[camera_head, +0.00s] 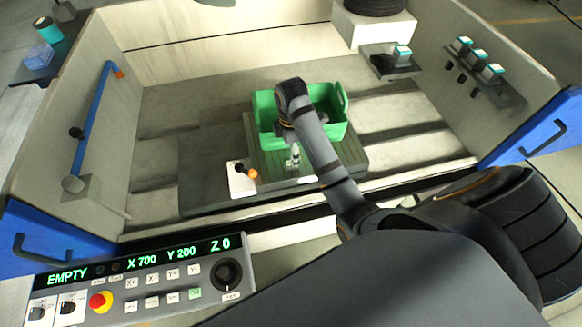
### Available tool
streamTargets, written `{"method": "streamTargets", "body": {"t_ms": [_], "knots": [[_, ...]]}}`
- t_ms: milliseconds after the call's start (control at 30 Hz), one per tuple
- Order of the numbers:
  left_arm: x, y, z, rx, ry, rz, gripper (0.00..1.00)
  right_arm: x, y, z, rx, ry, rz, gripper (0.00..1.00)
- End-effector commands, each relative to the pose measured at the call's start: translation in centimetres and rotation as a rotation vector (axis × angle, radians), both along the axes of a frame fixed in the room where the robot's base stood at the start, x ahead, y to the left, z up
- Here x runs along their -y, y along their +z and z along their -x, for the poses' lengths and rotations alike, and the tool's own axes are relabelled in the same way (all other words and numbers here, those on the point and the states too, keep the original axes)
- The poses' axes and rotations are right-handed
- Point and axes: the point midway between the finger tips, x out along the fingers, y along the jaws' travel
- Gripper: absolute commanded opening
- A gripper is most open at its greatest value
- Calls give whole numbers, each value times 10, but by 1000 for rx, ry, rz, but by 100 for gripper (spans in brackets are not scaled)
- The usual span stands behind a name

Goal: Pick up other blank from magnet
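The magnet appears to be the dark, finely striped plate (265,163) in the middle of the machine bed, with an orange-knobbed lever on a white plate (241,184) at its front left. A small pale metallic piece (293,158) stands on the striped plate, just in front of the green crate; I cannot tell whether it is a blank. My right arm reaches in from the lower right over the crate. Its gripper end (286,134) is mostly hidden by the arm, near the crate's front wall, so its fingers cannot be made out. My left gripper is out of view.
A green crate (338,134) sits on the plate beneath my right arm. Tank walls enclose the bed, with a blue pipe (92,120) at left and a shelf of small devices (480,68) at right. A control panel (140,283) reading EMPTY is at the front left.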

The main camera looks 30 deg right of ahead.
Motion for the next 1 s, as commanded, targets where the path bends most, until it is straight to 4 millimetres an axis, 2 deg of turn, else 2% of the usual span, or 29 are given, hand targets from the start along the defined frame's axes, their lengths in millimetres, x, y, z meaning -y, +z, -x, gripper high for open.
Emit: {"method": "streamTargets", "body": {"t_ms": [33, 133, 233, 333, 367, 600, 833, 1000], "knots": [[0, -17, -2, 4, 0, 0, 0, 0, -16, 0, 1, 0, 0, 70], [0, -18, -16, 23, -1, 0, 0, 0, -19, -1, 1, 0, 0, 70], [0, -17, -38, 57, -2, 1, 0, 0, -19, -1, 1, 0, 0, 70], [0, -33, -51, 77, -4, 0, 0, 2, -36, -2, 1, -1, 1, 70], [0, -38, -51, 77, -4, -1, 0, 2, -42, -3, 1, -1, 1, 70], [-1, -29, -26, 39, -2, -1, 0, 3, -65, -4, 0, -1, 0, 70], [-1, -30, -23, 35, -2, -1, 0, 3, -68, -4, 1, -1, 0, 70], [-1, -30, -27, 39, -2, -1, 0, 3, -68, -4, 1, 0, 0, 47]]}}
